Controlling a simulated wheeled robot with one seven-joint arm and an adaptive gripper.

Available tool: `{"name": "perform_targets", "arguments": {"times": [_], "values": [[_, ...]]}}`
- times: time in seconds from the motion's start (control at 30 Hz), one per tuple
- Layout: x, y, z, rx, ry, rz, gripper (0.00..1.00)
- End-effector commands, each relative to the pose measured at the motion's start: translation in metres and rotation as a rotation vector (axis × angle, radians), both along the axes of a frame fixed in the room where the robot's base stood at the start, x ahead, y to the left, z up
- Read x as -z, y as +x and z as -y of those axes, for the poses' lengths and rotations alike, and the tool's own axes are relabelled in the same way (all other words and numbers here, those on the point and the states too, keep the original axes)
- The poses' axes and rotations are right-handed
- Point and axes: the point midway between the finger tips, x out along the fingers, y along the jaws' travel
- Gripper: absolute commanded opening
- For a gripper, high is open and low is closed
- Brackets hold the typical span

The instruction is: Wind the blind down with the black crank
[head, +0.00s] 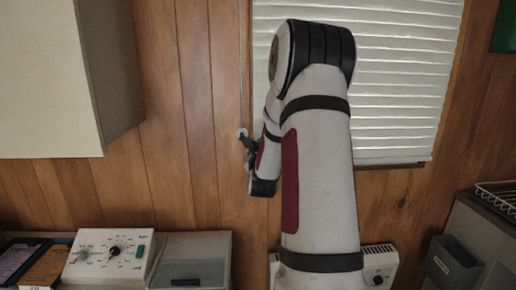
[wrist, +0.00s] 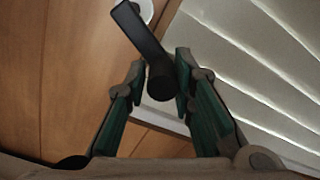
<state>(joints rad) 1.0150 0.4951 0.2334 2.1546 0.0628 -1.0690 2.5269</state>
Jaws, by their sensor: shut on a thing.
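The black crank (wrist: 141,35) runs from a round white mount (wrist: 147,11) on the wood wall to a dark knob (wrist: 161,84) in the wrist view. My gripper (wrist: 158,82) has its green-padded fingers on either side of that knob and is shut on it. In the head view my gripper (head: 250,157) is at the crank, left of the window, and partly hidden by my arm. The crank shows only as a small dark shape there. The pale slatted blind (head: 402,88) hangs over the window, its lower part near the sill; my arm hides its left part.
A beige wall cabinet (head: 48,85) hangs at upper left. Below stand a white device with dials (head: 95,252), a grey box (head: 195,245) and binders (head: 38,265). A white heater-like unit (head: 382,258), a grey bin (head: 450,265) and a wire basket (head: 497,197) are at right.

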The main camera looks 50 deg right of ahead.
Motion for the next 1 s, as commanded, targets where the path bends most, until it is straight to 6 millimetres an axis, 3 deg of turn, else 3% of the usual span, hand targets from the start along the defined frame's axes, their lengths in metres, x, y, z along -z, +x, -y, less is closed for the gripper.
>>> {"name": "perform_targets", "arguments": {"times": [0.03,0.57,0.6,0.67,1.0], "values": [[-0.007,0.0046,-0.0022,-0.009,-0.006,0.02,0.0],[-0.0083,0.0053,-0.0022,-0.008,0.005,0.041,0.0],[-0.0084,0.0053,-0.0022,-0.008,0.005,0.041,0.27],[-0.0083,0.005,-0.002,-0.007,0.005,0.04,0.4],[-0.003,0.0011,-0.0019,-0.002,0.013,0.031,0.4]]}}
